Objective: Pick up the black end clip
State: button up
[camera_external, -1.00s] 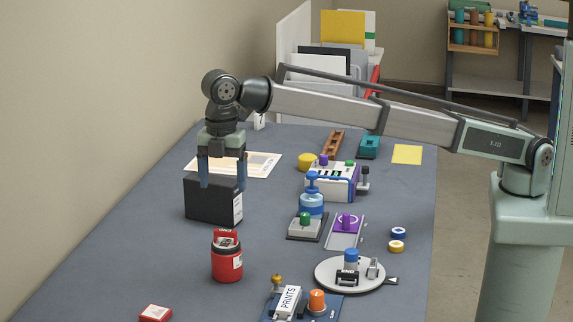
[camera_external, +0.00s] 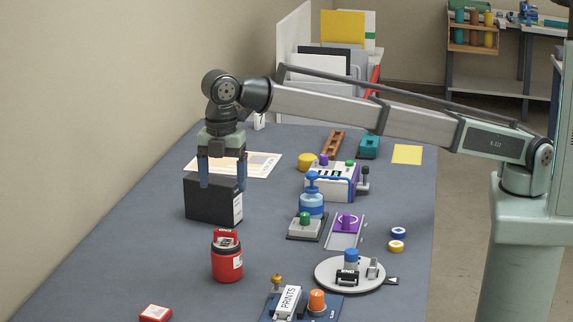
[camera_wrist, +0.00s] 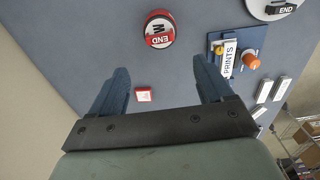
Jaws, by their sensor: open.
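The black end clip (camera_external: 347,278) sits on a round light-grey turntable (camera_external: 325,282) at the front right of the bench. In the wrist view the clip (camera_wrist: 283,9), with a white END label, shows at the top right edge on the grey disc. My gripper (camera_external: 222,184) is open and points down, well to the left of and behind the clip. Its fingers appear in front of a black box (camera_external: 207,206); whether they touch it I cannot tell. In the wrist view nothing is between the fingers of my gripper (camera_wrist: 165,68).
A red canister (camera_external: 227,263) stands between my gripper and the bench front. A blue base holds a PRINTS block (camera_external: 287,301) and an orange knob (camera_external: 317,299). A silver clip (camera_external: 372,267) and a blue-topped post (camera_external: 351,257) share the turntable. Stamps and machines fill the bench middle.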

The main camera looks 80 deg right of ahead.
jog(key=shift+o, duration=0.5)
jog(key=n+y, duration=0.1)
jog(key=y, duration=0.2)
send_near(348, 271)
jog(key=d+r, duration=0.3)
jog(key=d, duration=0.1)
jog(key=shift+m+y, duration=0.5)
jog(key=shift+y, duration=0.2)
jog(key=shift+a+r+x, duration=0.1)
jog(key=shift+a+x, duration=0.1)
jog(key=shift+x, duration=2.1)
jog(key=shift+a+r+x, duration=0.1)
jog(key=shift+a+x, duration=0.1)
jog(key=shift+x, duration=2.05)
jog(key=shift+a+r+x, duration=0.1)
jog(key=shift+a+x, duration=0.05)
jog(key=shift+x, duration=2.15)
jog(key=shift+f, duration=0.1)
jog(key=shift+c, duration=0.2)
jog(key=c, duration=1.1)
